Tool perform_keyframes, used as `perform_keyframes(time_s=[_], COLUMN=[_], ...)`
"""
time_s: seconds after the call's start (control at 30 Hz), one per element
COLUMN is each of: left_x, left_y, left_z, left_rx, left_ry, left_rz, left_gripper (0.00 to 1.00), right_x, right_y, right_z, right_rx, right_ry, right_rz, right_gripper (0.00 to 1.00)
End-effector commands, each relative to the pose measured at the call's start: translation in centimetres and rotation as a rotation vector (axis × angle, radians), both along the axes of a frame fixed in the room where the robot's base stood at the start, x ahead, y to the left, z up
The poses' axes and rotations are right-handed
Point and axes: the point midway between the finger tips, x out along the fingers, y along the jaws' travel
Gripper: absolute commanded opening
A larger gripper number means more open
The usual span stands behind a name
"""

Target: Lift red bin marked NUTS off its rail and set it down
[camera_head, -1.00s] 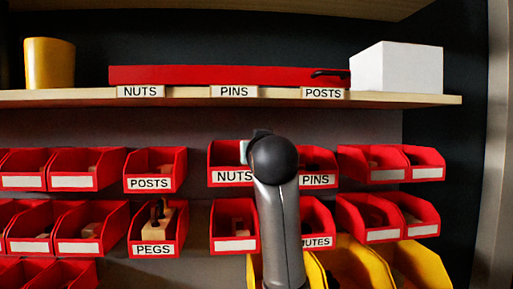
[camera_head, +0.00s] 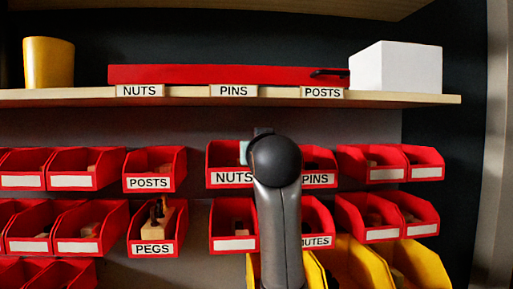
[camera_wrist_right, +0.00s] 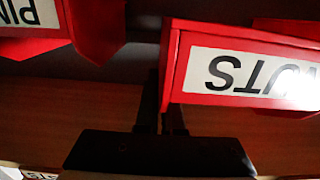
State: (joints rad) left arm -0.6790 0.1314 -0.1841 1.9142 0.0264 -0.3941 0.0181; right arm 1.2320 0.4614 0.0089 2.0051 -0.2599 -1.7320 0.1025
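The red bin marked NUTS (camera_head: 232,178) hangs in the upper row of bins, with its right part hidden behind my right arm. In the right wrist view the same bin (camera_wrist_right: 180,75) shows upside down, its white label partly washed out by glare. My right gripper (camera_wrist_right: 162,110) is there at the bin's side edge, its dark fingers close together with the bin's wall between them. The fingertips are partly hidden by the bin. My left gripper is in neither view.
The PINS bin (camera_head: 319,180) is close on the right, the POSTS bin (camera_head: 149,183) on the left across a gap. More red bins and yellow bins (camera_head: 365,265) lie below. The shelf (camera_head: 200,99) above holds a yellow cup (camera_head: 49,62), red case (camera_head: 200,74) and white box (camera_head: 397,68).

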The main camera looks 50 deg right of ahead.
Motion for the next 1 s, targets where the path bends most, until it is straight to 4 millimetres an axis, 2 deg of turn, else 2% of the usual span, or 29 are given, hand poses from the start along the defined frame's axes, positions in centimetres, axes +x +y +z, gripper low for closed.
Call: perform_keyframes(time_s=[1.0], left_x=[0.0], left_y=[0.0], left_z=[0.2], left_rx=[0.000], left_ry=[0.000], left_rz=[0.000], left_gripper=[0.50], right_x=[-4.7], right_y=[4.0], right_z=[0.1], right_rx=[-0.002], right_ry=[-0.002], right_rz=[0.001], right_gripper=[0.00])
